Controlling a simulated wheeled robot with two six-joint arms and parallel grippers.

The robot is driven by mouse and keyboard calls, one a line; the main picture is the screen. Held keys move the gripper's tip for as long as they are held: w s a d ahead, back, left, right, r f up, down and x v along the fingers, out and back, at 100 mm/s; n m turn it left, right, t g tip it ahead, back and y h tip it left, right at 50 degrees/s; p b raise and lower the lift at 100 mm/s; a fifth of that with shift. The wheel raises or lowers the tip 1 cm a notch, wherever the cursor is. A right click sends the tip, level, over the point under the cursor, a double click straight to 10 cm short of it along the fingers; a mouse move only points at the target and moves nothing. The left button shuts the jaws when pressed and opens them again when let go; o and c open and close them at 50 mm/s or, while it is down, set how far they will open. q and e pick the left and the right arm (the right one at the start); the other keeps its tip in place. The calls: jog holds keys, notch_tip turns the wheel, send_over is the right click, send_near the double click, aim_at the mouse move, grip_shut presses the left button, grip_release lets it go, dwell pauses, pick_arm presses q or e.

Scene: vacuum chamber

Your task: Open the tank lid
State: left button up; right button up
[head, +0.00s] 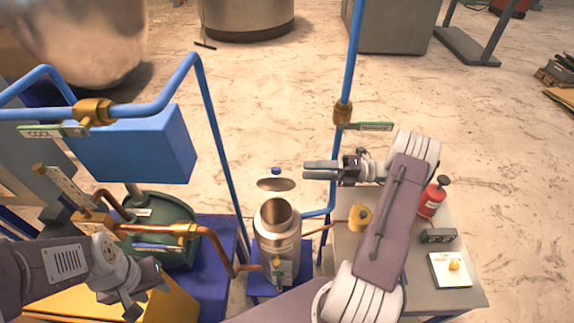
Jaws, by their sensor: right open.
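The metal tank (279,245) stands upright at the lower centre, and its round mouth is uncovered. The lid (276,184), a thin disc with a blue knob (276,171), shows just beyond the mouth, apart from the rim in this view. I cannot tell what supports it. My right gripper (306,170) is open and points left. Its fingertips are a little to the right of the lid and knob, with a visible gap. My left gripper (130,306) is low at the left, away from the tank; its fingers are too unclear to read.
Blue pipes with a vent-side valve (343,112) and a left valve (93,111) frame the tank. A green vessel (160,215) and copper piping are at the left. A grey table (440,291) at the right holds a red can (432,201).

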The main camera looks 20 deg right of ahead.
aim_at(275, 170)
jog(key=a+p, duration=0.1)
jog(key=a, duration=0.1)
jog(key=w+a+r, duration=0.1)
jog(key=a, duration=0.2)
jog(key=w+a+p, duration=0.1)
jog(key=a, duration=0.1)
jog(key=shift+a+r+p, duration=0.25)
jog(key=shift+a+p, duration=0.05)
jog(key=shift+w+a+f+p, duration=0.3)
jog(key=shift+w+p, duration=0.1)
jog(key=shift+w, duration=0.2)
jog(key=shift+w+a+f+p, duration=0.15)
jog(key=shift+w+f+p, duration=0.1)
jog(key=shift+w+p, duration=0.25)
jog(key=shift+a, duration=0.25)
jog(key=shift+s+a+r, duration=0.1)
jog(key=shift+s+a, duration=0.05)
jog(key=shift+a, duration=0.55)
jog(key=shift+c, duration=0.3)
jog(key=shift+w+d, duration=0.25)
grip_shut()
pick_arm(q)
jog(key=r, duration=0.1)
jog(key=a+r, duration=0.2)
jog(key=r, duration=0.1)
jog(key=shift+w+r, duration=0.1)
jog(key=shift+w, duration=0.2)
